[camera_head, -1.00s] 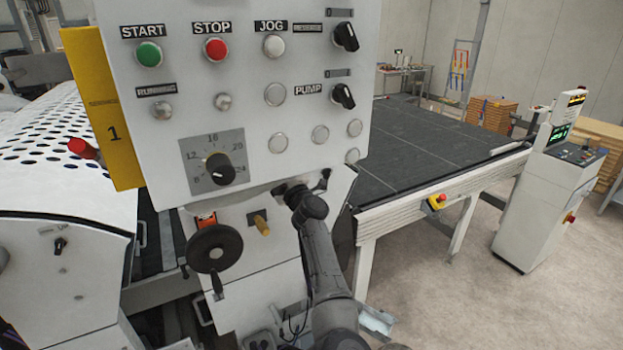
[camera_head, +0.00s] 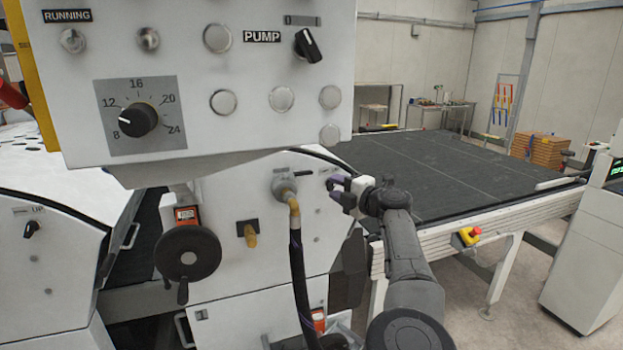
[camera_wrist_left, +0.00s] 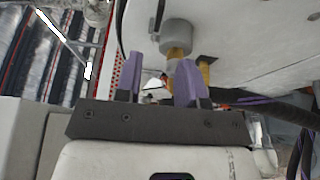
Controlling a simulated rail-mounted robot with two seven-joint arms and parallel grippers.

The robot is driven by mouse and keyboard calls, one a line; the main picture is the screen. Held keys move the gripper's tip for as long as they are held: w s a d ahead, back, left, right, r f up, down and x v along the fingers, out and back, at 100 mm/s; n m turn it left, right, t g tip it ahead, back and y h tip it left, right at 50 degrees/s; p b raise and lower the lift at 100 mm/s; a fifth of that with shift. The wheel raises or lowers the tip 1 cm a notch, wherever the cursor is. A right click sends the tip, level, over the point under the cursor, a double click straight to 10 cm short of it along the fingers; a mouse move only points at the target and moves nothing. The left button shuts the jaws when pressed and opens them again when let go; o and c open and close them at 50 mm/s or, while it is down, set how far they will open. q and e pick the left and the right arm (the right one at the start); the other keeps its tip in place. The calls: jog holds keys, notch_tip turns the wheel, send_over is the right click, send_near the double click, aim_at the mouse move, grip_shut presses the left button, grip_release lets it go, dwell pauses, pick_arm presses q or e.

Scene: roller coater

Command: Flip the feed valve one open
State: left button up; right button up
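A grey round fitting with a brass elbow (camera_head: 287,191) and a dark hose sits on the white machine front, below the control panel. A second brass piece (camera_head: 249,234) on a black plate is lower left of it. I cannot tell which is feed valve one. My left gripper (camera_head: 335,190) is to the right of the elbow, apart from it, with its purple fingers spread and nothing held. In the left wrist view, the left gripper (camera_wrist_left: 160,76) points toward the grey fitting (camera_wrist_left: 176,36), with brass below it. My right gripper is not in view.
The control panel (camera_head: 205,105) with knobs and buttons overhangs the fittings. A black handwheel (camera_head: 187,253) is at left, and the hose (camera_head: 299,275) hangs down. A dark conveyor bed (camera_head: 440,180) with a yellow-red stop button (camera_head: 467,236) is at right.

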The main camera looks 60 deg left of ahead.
aim_at(306, 174)
pick_arm(q)
jog(key=a, duration=0.3)
jog(key=s+a, duration=0.1)
jog(key=a, duration=0.7)
jog(key=shift+s+a+p, duration=0.15)
jog(key=shift+s+p, duration=0.15)
jog(key=shift+p, duration=0.05)
grip_shut()
